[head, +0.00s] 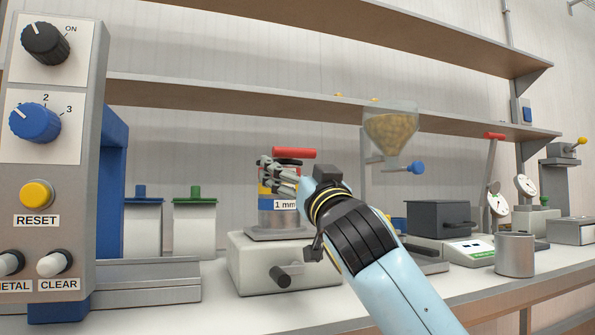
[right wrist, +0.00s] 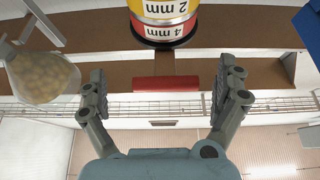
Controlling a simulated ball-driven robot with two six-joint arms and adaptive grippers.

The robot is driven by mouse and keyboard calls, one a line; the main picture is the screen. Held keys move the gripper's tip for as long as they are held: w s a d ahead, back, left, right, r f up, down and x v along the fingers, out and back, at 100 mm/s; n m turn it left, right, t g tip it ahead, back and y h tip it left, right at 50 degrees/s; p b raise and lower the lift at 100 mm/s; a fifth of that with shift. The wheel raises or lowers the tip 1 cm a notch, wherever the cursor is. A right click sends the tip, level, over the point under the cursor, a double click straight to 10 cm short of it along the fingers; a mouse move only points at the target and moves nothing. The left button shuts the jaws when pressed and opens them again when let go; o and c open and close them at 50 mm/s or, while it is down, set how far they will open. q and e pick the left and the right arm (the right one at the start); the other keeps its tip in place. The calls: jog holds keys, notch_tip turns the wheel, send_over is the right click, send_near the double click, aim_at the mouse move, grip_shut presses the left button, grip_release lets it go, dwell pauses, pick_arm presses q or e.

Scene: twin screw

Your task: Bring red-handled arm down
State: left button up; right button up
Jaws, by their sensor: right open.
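A red bar-shaped handle (head: 294,153) shows just above the sieve stack (head: 284,218) in the head view. My right gripper (head: 272,174) is in front of the stack and hides part of it. In the right wrist view the red handle (right wrist: 166,83) lies across the gap between the open fingers of my right gripper (right wrist: 164,92), with no finger seen touching it. The stack (right wrist: 163,14), labelled 2 mm and 4 mm, is beyond. Another red handle (head: 494,135) tops a raised lever farther right. My left gripper is not in view.
The stack stands on a white base (head: 255,268) with a black knob. A control panel (head: 58,218) fills the left. A glass hopper (head: 390,133) hangs to the right of my right gripper. A metal cup (head: 515,256) stands near the bench's front right.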

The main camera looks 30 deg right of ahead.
pick_arm(q)
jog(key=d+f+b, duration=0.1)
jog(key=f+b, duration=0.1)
jog(key=b, duration=0.1)
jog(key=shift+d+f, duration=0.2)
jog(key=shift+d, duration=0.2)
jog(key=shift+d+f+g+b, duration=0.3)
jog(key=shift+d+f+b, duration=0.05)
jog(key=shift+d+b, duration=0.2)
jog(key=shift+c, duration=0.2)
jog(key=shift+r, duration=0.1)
pick_arm(e)
jog(key=s+a+f, duration=0.1)
jog(key=s+f, duration=0.4)
jog(key=f, duration=0.1)
jog(key=shift+s, duration=0.35)
jog(key=shift+a+f, duration=0.1)
